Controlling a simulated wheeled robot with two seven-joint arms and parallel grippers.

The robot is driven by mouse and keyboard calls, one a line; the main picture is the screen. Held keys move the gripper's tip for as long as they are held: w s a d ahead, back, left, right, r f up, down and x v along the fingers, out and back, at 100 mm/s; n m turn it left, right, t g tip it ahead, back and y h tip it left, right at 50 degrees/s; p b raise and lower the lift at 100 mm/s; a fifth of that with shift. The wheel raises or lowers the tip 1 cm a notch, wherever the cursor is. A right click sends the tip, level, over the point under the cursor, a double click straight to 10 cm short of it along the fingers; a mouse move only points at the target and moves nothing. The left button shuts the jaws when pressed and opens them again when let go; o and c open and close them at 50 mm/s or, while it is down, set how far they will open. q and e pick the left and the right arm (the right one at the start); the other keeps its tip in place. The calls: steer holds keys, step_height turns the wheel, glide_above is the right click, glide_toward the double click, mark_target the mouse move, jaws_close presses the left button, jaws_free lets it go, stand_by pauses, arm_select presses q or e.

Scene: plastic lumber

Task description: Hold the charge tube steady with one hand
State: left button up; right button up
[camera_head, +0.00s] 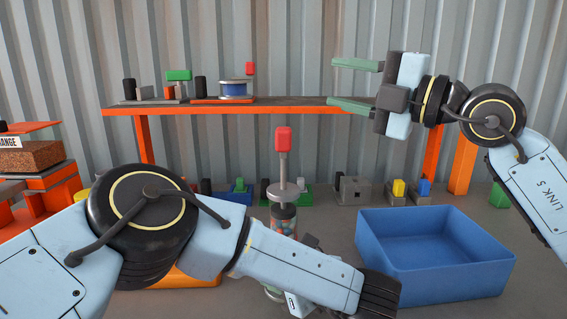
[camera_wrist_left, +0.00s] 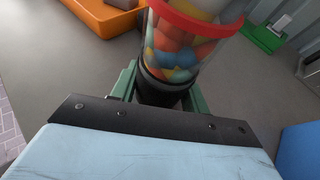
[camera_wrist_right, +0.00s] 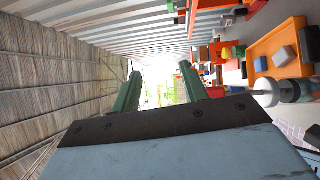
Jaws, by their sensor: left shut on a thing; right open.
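The charge tube (camera_head: 283,220) is a clear cylinder of coloured balls, with a grey rod and red handle (camera_head: 283,139) rising above it. It looks upright in the head view, its lower part hidden behind my left arm. In the left wrist view, the tube (camera_wrist_left: 187,45) shows a red ring and a black lower part. My left gripper (camera_wrist_left: 160,88) is shut on that black part, a green finger on either side. My right gripper (camera_head: 334,84) is open and empty, raised right of the tube and above it. Its green fingers also show apart in the right wrist view (camera_wrist_right: 160,70).
A blue bin (camera_head: 436,284) stands on the right. An orange-framed shelf (camera_head: 290,104) behind holds several small devices and a blue spool (camera_head: 234,90). A brown block (camera_head: 28,156) sits on an orange stand at left.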

steer(key=s+a+n+t+h, duration=0.35)
steer(key=s+a+h, duration=0.65)
steer(key=a, duration=0.4)
steer(key=n+t+h, duration=0.3)
steer(key=t+h, duration=0.1)
steer(key=h, duration=0.2)
glide_toward(284, 134)
steer(key=w, duration=0.1)
steer(key=shift+m+g, duration=0.25)
steer(key=w, duration=1.2)
steer(key=shift+w+f, duration=0.2)
steer(key=shift+f, duration=0.05)
steer(key=shift+c, duration=0.4)
jaws_close()
